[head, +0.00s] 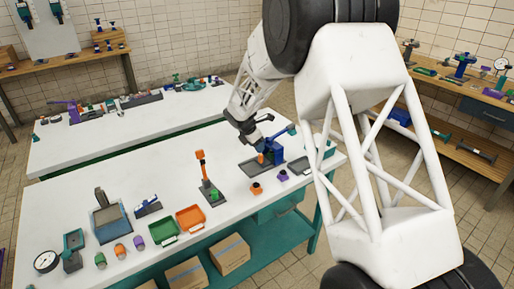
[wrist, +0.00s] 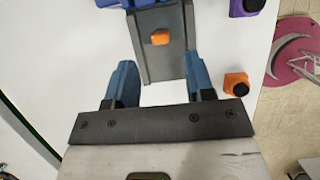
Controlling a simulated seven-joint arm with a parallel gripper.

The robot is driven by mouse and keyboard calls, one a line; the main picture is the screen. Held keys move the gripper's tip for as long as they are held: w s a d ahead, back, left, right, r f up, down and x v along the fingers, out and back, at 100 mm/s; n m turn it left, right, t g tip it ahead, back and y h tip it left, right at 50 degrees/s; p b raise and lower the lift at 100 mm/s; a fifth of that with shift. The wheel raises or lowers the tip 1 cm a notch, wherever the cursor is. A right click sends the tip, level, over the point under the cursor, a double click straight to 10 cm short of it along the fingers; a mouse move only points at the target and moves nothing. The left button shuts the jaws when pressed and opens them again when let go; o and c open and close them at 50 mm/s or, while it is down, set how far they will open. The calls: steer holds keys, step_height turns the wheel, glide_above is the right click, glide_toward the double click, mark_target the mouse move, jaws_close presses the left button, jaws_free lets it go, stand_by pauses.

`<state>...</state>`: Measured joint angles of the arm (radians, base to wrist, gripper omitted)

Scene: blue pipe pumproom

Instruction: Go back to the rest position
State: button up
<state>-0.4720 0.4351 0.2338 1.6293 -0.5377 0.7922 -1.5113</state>
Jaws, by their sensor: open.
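My gripper (head: 250,132) is above the white table (head: 110,185), near a blue fixture (head: 270,148) on a dark grey base. In the wrist view its two blue fingers (wrist: 158,75) are spread apart with nothing between them. The fingertips point toward the grey base plate (wrist: 148,55), which carries a small orange piece (wrist: 159,37). Part of the blue fixture (wrist: 180,3) shows at the top edge of the wrist view. The height of my gripper over the plate is hard to tell.
An orange piece (head: 256,188) and a purple piece (head: 283,175) stand on the table near the fixture. An orange-handled clamp (head: 203,170), a green tray (head: 163,230) and an orange tray (head: 190,217) are to the left. A second white table (head: 90,145) stands behind.

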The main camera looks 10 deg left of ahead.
steer(key=shift+r, duration=0.1)
steer(key=s+d+r+m+g+y, duration=0.1)
steer(key=s+d+r+m, duration=1.2)
steer(key=s+d+r, duration=0.95)
steer(key=s+d+m, duration=0.4)
steer(key=s, duration=0.6)
steer(key=s+d+m+y, duration=0.1)
steer(key=s+d+m, duration=0.4)
steer(key=s, duration=0.6)
steer(key=s+d+f+m+y, duration=0.1)
steer(key=s+d+m, duration=0.3)
steer(key=s, duration=0.7)
steer(key=shift+d+m, duration=0.25)
steer(key=shift+m, duration=0.35)
